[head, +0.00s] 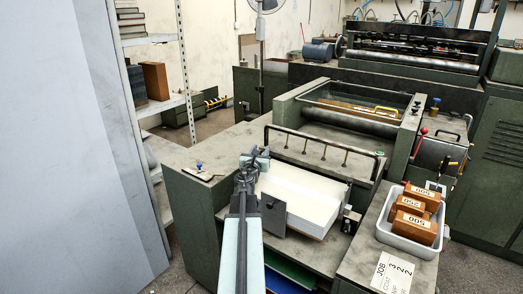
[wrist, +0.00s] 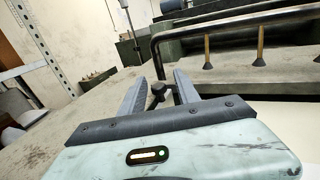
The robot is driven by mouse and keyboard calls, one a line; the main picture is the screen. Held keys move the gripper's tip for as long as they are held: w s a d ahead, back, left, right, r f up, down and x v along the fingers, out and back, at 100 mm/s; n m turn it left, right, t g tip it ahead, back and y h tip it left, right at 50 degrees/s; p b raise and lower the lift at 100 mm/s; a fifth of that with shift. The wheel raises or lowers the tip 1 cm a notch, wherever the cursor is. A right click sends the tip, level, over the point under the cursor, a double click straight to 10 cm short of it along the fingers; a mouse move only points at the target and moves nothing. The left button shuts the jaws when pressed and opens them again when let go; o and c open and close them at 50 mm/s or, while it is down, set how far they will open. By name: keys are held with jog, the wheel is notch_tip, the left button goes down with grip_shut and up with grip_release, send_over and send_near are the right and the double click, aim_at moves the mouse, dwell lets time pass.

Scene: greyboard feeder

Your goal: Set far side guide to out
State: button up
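My gripper (wrist: 158,88) is open in the wrist view, with its two grey fingers apart. A small black knob (wrist: 157,89) shows between and beyond the fingertips; I cannot tell whether they touch it. In the head view my gripper (head: 252,163) is at the left back corner of the white board stack (head: 310,195), over the feeder table. It hides most of the far side guide there, so I cannot read that guide's setting. A dark plate (head: 272,215) stands upright against the front left of the stack. Another small guide block (head: 350,221) stands at the stack's right.
A black rail (head: 320,140) with several brass-coloured rods spans behind the stack and shows close on the right in the wrist view (wrist: 230,27). A grey tray (head: 408,246) of wooden blocks sits at right. The table left of my gripper is mostly clear.

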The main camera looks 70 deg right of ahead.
jog(key=shift+d, duration=0.15)
jog(key=shift+c, duration=0.2)
grip_shut()
jog(key=shift+s, duration=0.1)
dwell(1.1)
